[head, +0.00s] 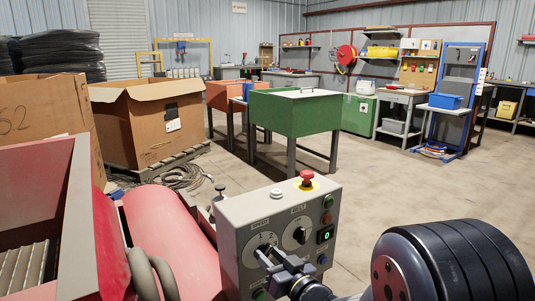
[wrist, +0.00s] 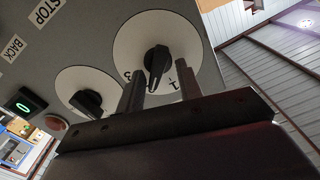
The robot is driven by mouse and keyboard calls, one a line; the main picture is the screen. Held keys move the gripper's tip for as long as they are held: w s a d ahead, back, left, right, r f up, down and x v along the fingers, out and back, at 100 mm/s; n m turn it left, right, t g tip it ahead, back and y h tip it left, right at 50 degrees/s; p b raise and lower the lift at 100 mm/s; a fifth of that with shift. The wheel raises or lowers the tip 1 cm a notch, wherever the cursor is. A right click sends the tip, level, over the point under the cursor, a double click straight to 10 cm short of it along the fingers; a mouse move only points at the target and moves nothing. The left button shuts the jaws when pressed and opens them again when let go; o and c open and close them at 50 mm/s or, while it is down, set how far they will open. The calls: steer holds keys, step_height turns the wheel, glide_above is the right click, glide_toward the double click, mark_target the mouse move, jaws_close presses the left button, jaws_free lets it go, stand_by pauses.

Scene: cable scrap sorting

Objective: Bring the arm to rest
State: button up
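My gripper (head: 268,254) is at the grey control box (head: 232,222), in front of its left dial, marked SPEED (head: 259,246). In the wrist view my gripper's two fingers (wrist: 160,76) stand apart. The dial's black knob (wrist: 157,62) shows between them, with visible gaps on both sides, so the gripper looks open and empty. Whether a finger touches the dial face cannot be told. The second dial (head: 297,233) is to the right, with its own black knob (wrist: 88,102). My dark arm fills the lower right of the head view.
A red emergency button (head: 307,178) sits on top of the box. Red machinery (head: 172,240) and a cardboard box (head: 150,125) on a pallet are at left. A green bin table (head: 295,112) stands behind. The floor at right is clear.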

steer(key=shift+a+n+b, duration=0.1)
steer(key=shift+n+b, duration=0.3)
steer(key=shift+n, duration=0.8)
